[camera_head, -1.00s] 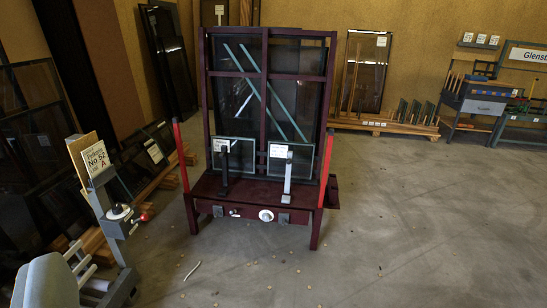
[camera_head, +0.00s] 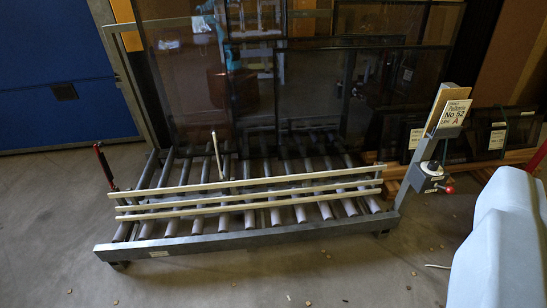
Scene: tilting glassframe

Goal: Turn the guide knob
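I cannot tell for certain which part is the guide knob. A control box (camera_head: 428,175) sits on a slanted grey post at the right, with a pale round dial (camera_head: 431,167) on it. A red ball knob (camera_head: 449,190) sticks out from its right side. A roller stand (camera_head: 190,244) fills the middle, with pale guide rails (camera_head: 250,196) along its front. A red handle (camera_head: 104,165) stands at its left end. My gripper is not in view, and nothing is seen touching these parts.
Dark glass panes (camera_head: 300,60) stand upright behind the rollers. A label board (camera_head: 452,113) tops the post. A large pale rounded body (camera_head: 500,250) fills the lower right. The concrete floor (camera_head: 240,285) in front is mostly clear.

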